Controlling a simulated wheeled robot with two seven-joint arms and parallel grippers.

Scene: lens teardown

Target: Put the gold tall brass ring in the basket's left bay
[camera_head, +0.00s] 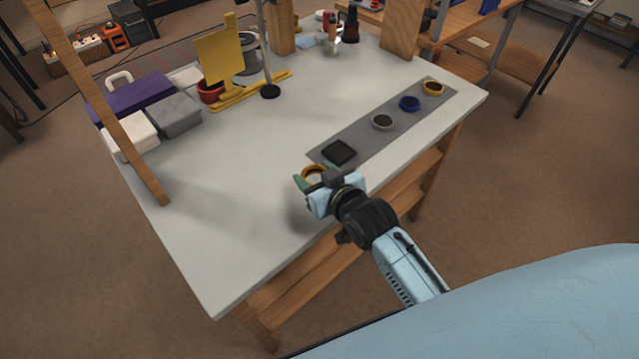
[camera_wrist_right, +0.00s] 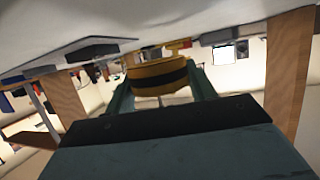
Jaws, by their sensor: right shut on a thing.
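My right gripper (camera_head: 306,180) is shut on a gold ring (camera_head: 315,171) near the front edge of the table, in front of the grey mat's near end. In the right wrist view the gold ring (camera_wrist_right: 157,76), with a dark band around it, sits between the two teal fingers (camera_wrist_right: 157,92). A second gold ring (camera_head: 433,88) lies at the far end of the mat. I cannot make out a basket with bays for certain. My left gripper is not in view.
Purple (camera_head: 131,95), grey (camera_head: 174,114) and white (camera_head: 131,137) boxes stand at the left. A yellow stand (camera_head: 220,58) is behind. The table's middle is clear.

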